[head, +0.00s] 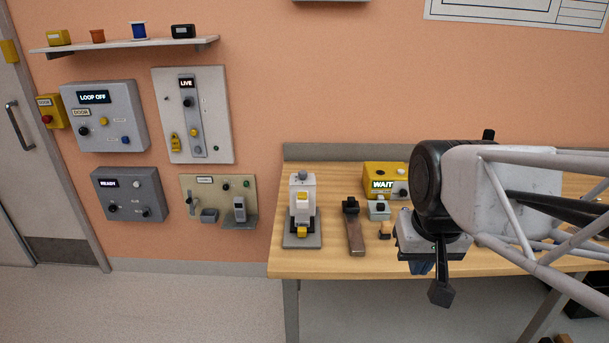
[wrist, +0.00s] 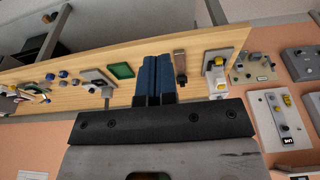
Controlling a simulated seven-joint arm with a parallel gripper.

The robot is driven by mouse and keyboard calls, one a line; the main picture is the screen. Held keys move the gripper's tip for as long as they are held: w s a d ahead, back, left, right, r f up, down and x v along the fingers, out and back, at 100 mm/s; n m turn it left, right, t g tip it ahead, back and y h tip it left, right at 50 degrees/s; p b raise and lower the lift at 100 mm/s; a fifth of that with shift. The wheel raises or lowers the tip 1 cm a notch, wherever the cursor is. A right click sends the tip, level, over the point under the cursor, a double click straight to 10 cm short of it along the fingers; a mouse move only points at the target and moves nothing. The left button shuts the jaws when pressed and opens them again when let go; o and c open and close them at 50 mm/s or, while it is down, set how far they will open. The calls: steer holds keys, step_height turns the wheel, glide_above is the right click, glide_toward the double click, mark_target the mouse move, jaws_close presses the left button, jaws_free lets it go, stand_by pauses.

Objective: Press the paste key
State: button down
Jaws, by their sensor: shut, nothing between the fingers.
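No key with a readable "paste" label shows; most small labels are too small to read, so I cannot tell which key it is. A yellow box (head: 371,170) with a lit "WAIT" display and a knob stands at the back of the bench, partly hidden by my arm. A grey-white device (head: 302,192) with a yellow part at its front stands at the bench's left end. My gripper (head: 420,267) is over the bench's front part, right of these. Its blue fingers (wrist: 154,80) are together and empty in the wrist view, seen against the bench.
The wooden bench (head: 325,264) also carries a brown-handled tool (head: 355,232) and a small grey box (head: 378,208). On the wall are a "LOOP OFF" box (head: 125,125), a "LIVE" panel (head: 160,90), a "READY" box (head: 128,175) and a beige panel (head: 221,185). Floor at left is clear.

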steer(key=w+a+r, duration=0.1)
steer(key=w+r, duration=0.1)
steer(key=w, duration=0.4)
steer(key=w+a+r, duration=0.2)
steer(key=w, duration=0.4)
steer(key=g, duration=0.2)
glide_above(303, 193)
steer(key=shift+s+f, duration=0.15)
steer(key=shift+f, duration=2.45)
steer(key=shift+f, duration=0.2)
step_height(303, 193, down, 14)
steer(key=shift+r, duration=0.2)
